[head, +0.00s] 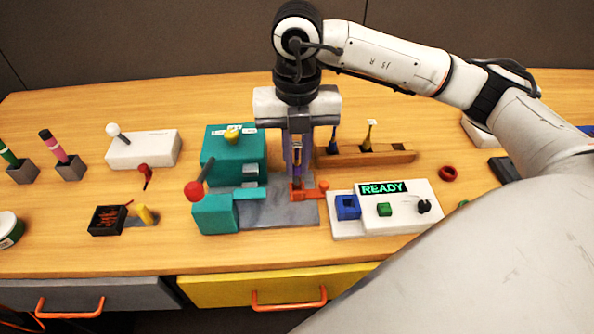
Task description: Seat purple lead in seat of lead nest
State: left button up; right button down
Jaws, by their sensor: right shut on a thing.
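My right gripper (298,172) reaches down from above at the middle of the table, over the grey plate (280,213) of the teal device. It is shut on a slim thing with purple on it, which looks like the purple lead (297,168); the fingers hide most of it. Its lower end is close to a small orange-red piece (308,191) on the plate; I cannot tell whether they touch. A wooden rack (350,160) behind to the right holds a blue lead (334,139) and a yellow one (369,135); it may be the lead nest. My left gripper is not in view.
The teal box (222,165) and red-knobbed lever (194,190) stand left of the gripper. A white panel (400,222) reading READY, with blue and green parts, stands right. A red ring (447,173) lies further right.

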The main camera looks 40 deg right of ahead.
aim_at(297, 164)
jog(key=shift+f, duration=1.75)
jog(key=shift+f, duration=0.15)
jog(key=c, duration=1.7)
grip_release()
jog(key=shift+c, duration=0.2)
notch_tip(297, 164, up, 12)
jog(key=shift+r, duration=0.2)
jog(key=shift+s, duration=0.1)
